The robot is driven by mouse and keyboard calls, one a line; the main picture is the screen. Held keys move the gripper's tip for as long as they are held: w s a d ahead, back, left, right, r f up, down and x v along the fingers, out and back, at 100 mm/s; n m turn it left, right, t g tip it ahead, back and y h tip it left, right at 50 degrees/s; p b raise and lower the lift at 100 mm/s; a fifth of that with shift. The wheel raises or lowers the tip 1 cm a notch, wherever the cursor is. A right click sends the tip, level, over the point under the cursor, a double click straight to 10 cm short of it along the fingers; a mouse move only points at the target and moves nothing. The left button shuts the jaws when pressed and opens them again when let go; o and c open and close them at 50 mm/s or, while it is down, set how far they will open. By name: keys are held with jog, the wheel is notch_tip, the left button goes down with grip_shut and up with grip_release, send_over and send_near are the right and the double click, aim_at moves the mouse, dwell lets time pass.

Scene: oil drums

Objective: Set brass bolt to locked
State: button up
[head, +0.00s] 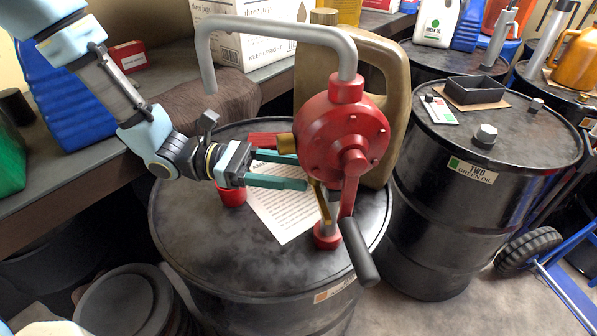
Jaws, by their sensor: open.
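A brass bar (322,203), which looks like the brass bolt, stands tilted beside the stem of the red hand pump (340,130). A short brass cylinder (287,144) also sticks out of the pump's left side. My gripper (300,172) reaches in from the left with its two teal fingers apart and nothing seen between them. The fingertips are just left of the brass bar and the pump stem; I cannot tell whether they touch. The pump body and crank hide part of the bar, and its locked or unlocked position cannot be read.
The pump stands on a black drum (185,225) with a printed sheet (285,215) and red cup (232,193). Its crank handle (360,252) hangs in front. A tan jug (400,100) stands close behind. Another drum (440,210) is at right.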

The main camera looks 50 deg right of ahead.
jog(key=b+v, duration=0.3)
jog(key=v, duration=0.6)
jog(key=shift+w+a, duration=0.2)
jog(key=shift+w, duration=0.1)
jog(key=shift+f, duration=0.1)
jog(key=w+a+f+m+t+y, duration=0.25)
jog(key=w+a+t, duration=0.25)
jog(key=a, duration=0.4)
jog(key=w+a+f+m+t+y, duration=0.1)
jog(key=w+a+f+t+y, duration=0.25)
jog(key=a, duration=0.55)
jog(key=w+a+r+m+t+y, duration=0.1)
jog(key=w+a+t, duration=0.3)
jog(key=a, duration=0.4)
jog(key=w+a+r+m+t+y, duration=0.1)
jog(key=w+a+r+m+t, duration=0.1)
jog(key=w+a+t, duration=0.3)
jog(key=w+a+r, duration=0.1)
jog(key=a, duration=0.1)
jog(key=shift+a, duration=0.4)
jog(key=shift+w, duration=0.15)
